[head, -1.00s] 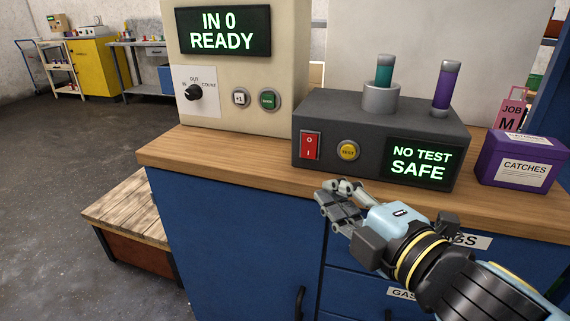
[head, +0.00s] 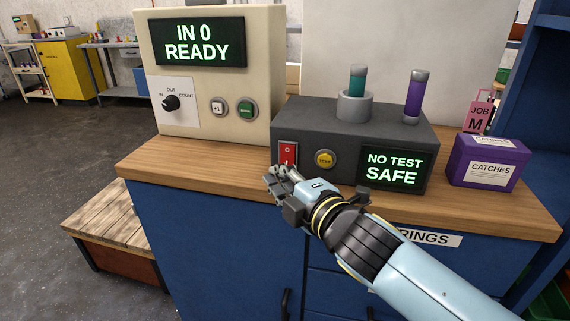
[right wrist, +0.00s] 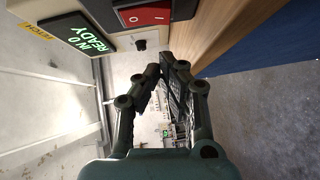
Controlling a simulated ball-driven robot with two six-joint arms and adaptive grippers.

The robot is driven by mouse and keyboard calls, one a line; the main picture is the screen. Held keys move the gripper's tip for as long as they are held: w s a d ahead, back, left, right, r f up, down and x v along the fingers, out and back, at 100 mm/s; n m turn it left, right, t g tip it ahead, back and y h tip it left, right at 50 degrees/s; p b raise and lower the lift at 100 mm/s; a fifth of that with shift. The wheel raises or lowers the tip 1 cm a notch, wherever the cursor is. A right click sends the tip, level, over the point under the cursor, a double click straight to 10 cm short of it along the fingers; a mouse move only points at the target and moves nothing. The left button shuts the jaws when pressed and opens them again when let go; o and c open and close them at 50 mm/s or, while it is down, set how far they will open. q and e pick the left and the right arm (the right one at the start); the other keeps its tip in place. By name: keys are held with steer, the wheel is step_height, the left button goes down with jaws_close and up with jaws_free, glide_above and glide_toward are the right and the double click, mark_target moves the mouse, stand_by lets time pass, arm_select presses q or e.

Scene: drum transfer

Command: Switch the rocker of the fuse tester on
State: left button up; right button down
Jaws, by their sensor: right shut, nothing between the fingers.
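The fuse tester (head: 350,130) is a dark grey box on the wooden bench top. Its red rocker (head: 287,152), marked O at the top and I at the bottom, is at the left of its front face. The rocker also shows at the top of the right wrist view (right wrist: 143,16). The tester's screen (head: 392,168) reads NO TEST SAFE. My right gripper (head: 276,178) is shut and empty, just in front of and below the rocker, covering its lower edge. I cannot tell whether it touches the rocker. My left gripper is not in view.
A yellow TEST button (head: 325,159) sits right of the rocker. A teal fuse (head: 357,78) stands in the tester's socket and a purple one (head: 415,95) stands beside it. A beige counter unit (head: 205,105) is left, a purple CATCHES box (head: 486,162) right.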

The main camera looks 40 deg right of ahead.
mark_target(287, 156)
steer(key=shift+w+d+f, duration=0.15)
steer(key=shift+w+d, duration=0.35)
steer(key=shift+d, duration=0.15)
steer(key=shift+w+d+f, duration=0.15)
steer(key=shift+w+d, duration=0.3)
steer(key=shift+d, duration=0.2)
steer(key=b, duration=0.2)
steer(key=f+b, duration=0.1)
steer(key=b, duration=0.1)
steer(key=shift+w+d+f+n+t, duration=0.1)
steer(key=shift+w+d+n+t, duration=0.05)
steer(key=shift+d+n+t, duration=0.15)
steer(key=shift+r, duration=0.45)
steer(key=shift+p, duration=0.3)
steer(key=shift+a, duration=0.1)
